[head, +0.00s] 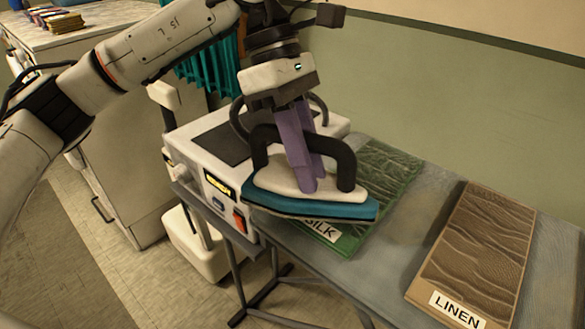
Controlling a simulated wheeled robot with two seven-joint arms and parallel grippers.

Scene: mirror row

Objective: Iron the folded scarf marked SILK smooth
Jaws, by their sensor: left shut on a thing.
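My left gripper (308,185) is shut on the black handle of an iron with a white body and teal base (315,205). The iron is over the near left part of the green folded scarf marked SILK (385,168) and hides part of it and of its label. I cannot tell whether the iron's sole touches the cloth. The visible far part of the green scarf shows many wrinkles. A brown folded scarf marked LINEN (480,245) lies to the right, also creased. My right gripper is not in view.
A white iron station (200,150) with a lit display and a red switch stands at the board's left end. The grey ironing board (405,225) is bare between the two scarves. A cabinet (115,130) with folded cloths on top (55,20) and hanging teal fabric (210,70) are behind.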

